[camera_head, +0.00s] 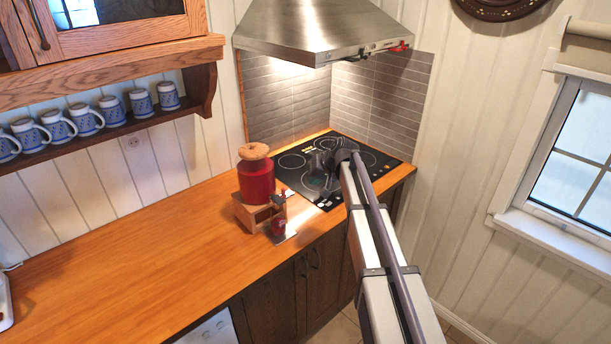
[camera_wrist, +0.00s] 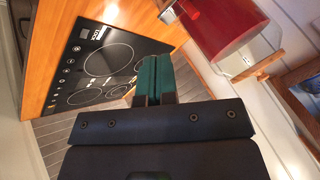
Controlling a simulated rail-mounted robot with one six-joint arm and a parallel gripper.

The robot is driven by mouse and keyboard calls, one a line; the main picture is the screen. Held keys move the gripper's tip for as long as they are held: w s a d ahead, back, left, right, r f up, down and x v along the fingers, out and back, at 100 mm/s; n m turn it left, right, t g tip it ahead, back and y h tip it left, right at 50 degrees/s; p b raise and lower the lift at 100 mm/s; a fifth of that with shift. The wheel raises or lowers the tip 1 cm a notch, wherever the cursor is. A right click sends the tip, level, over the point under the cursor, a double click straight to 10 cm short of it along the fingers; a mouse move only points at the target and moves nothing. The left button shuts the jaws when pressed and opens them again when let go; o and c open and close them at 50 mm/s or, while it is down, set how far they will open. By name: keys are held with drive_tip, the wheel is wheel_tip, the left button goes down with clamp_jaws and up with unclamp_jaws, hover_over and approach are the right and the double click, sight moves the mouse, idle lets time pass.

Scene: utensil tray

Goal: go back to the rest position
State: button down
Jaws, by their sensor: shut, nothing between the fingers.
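My gripper (camera_wrist: 156,76) shows in the wrist view with its two green-tipped fingers shut together and nothing between them. In the head view my gripper (camera_head: 316,182) is a dark shape above the black cooktop (camera_head: 293,176), at the end of my arm, which reaches in from the lower right. The red jar with a tan lid (camera_head: 256,182) stands left of the gripper, apart from it. It also shows in the wrist view (camera_wrist: 222,28) at the upper right.
A steel hood (camera_head: 318,30) hangs above the cooktop. The wooden counter (camera_head: 130,265) is mostly clear on the left. Blue-patterned mugs (camera_head: 111,109) line the shelf.

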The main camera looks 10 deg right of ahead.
drive_tip(key=shift+s+d+r, duration=0.3)
drive_tip(key=shift+r, duration=0.2)
drive_tip(key=s+a+f+g+h+b, duration=0.1)
drive_tip(key=s+a+f+g+b, duration=0.1)
drive_tip(key=s, duration=1)
drive_tip(key=s+a+f+g+h+b, duration=0.1)
drive_tip(key=s+a+f+h+b, duration=0.1)
drive_tip(key=s+f+b, duration=0.2)
drive_tip(key=s+a+f+n+g+h+b, duration=0.1)
drive_tip(key=s+f, duration=0.7)
drive_tip(key=s, duration=1.1)
drive_tip(key=a+g+b, duration=0.1)
drive_tip(key=a+b, duration=0.1)
drive_tip(key=b, duration=0.1)
drive_tip(key=shift+s+g+h, duration=0.3)
drive_tip(key=shift+s+h, duration=0.05)
drive_tip(key=shift+h, duration=0.05)
